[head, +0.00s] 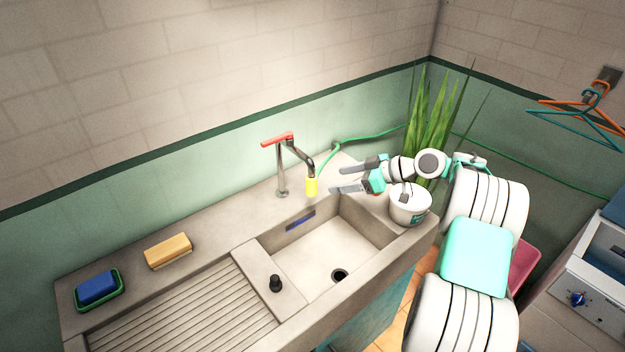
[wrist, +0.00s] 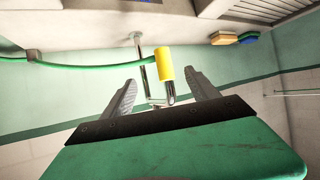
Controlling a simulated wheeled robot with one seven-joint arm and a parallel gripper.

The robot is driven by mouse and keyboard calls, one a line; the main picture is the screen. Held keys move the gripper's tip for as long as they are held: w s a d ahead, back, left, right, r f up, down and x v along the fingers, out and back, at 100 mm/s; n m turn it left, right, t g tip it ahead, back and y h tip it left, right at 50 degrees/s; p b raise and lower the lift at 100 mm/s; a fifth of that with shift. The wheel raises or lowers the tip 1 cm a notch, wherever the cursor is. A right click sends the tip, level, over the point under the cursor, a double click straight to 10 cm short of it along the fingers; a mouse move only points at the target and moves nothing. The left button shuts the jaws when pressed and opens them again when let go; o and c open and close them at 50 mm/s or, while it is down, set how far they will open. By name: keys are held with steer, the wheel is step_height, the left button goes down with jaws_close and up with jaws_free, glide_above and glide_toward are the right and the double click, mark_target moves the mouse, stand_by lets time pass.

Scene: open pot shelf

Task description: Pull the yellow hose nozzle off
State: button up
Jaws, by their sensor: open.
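The yellow hose nozzle (head: 312,187) is a short cylinder at the lower end of the curved metal tap spout (head: 298,152), above the back of the sink. My gripper (head: 337,180) is open, just right of the nozzle in the head view, with its fingers pointing towards it. In the wrist view, the nozzle (wrist: 165,64) shows beyond and between the two spread finger tips. I see no finger touching it. A green hose (wrist: 90,66) runs up to the nozzle from the left in the wrist view.
A white pot (head: 410,208) with a tall green plant stands right under my wrist. The sink basin (head: 325,255) is empty. A black stopper (head: 275,284), a tan sponge (head: 168,251) and a blue sponge in a green dish (head: 98,288) lie to the left. The tap has a red handle (head: 277,139).

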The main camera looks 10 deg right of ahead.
mark_target(315, 184)
steer(key=b+x, duration=0.3)
steer(key=x, duration=0.6)
steer(key=shift+w+a+f, duration=0.15)
steer(key=shift+a+f, duration=0.1)
steer(key=shift+a, duration=0.05)
steer(key=shift+c, duration=0.4)
